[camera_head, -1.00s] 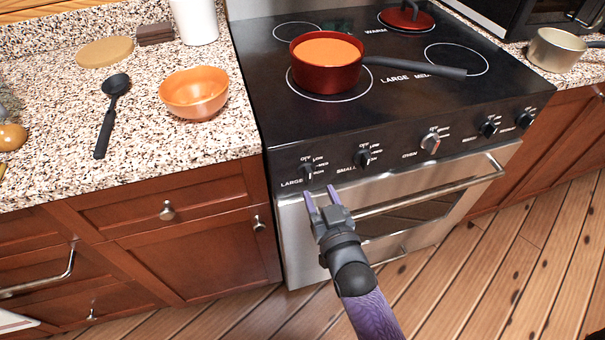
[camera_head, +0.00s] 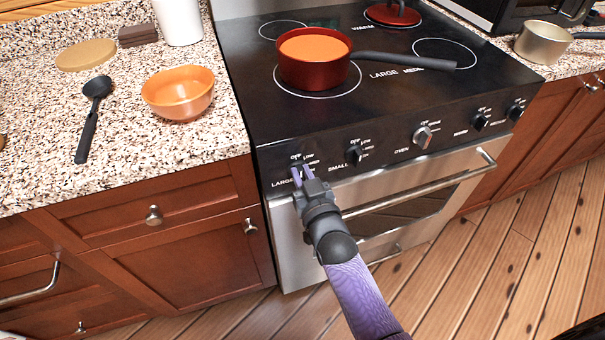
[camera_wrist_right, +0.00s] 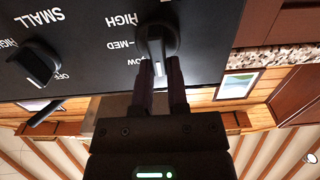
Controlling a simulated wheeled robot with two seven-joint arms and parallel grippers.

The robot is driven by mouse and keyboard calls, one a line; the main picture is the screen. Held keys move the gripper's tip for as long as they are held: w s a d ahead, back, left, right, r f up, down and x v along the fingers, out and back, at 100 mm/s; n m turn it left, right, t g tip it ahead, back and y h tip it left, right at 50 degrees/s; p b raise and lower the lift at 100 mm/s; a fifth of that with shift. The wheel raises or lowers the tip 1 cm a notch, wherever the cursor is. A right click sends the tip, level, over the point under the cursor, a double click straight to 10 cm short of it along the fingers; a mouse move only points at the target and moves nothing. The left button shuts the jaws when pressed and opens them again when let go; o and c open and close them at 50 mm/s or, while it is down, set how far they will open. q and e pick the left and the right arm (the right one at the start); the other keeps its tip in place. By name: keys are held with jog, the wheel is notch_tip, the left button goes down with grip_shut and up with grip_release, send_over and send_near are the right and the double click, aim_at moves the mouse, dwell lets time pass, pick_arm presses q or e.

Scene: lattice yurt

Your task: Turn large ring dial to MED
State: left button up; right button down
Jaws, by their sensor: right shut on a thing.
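The large ring dial (camera_wrist_right: 157,40) is a black knob at the left end of the stove's control panel, next to the word LARGE. My right gripper (camera_head: 302,174) has its purple fingers on both sides of this dial and is shut on it. In the right wrist view the fingers (camera_wrist_right: 161,85) reach up to the dial, and its white mark shows between them, pointing down in that picture. The HIGH, MED and LOW labels (camera_wrist_right: 128,42) show left of the dial. The OFF label is hidden there. My left gripper is not in view.
The small ring dial (camera_head: 353,154) is just right of the held one, with the oven dial (camera_head: 422,137) farther right. The oven handle (camera_head: 430,188) runs below. A red pot (camera_head: 312,72) stands on the front left ring, its handle pointing right.

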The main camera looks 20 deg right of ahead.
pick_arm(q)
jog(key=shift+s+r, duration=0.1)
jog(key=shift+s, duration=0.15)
pick_arm(e)
jog(key=shift+m, duration=0.4)
jog(key=shift+d+m+p, duration=0.2)
jog(key=shift+m+p, duration=0.35)
jog(key=shift+m, duration=0.55)
pick_arm(q)
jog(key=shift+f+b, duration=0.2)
jog(key=shift+b, duration=0.45)
pick_arm(e)
jog(key=m, duration=0.5)
jog(key=f+m, duration=0.1)
jog(key=m, duration=0.3)
jog(key=d+m, duration=0.1)
jog(key=m, duration=0.4)
jog(key=shift+f+m, duration=0.3)
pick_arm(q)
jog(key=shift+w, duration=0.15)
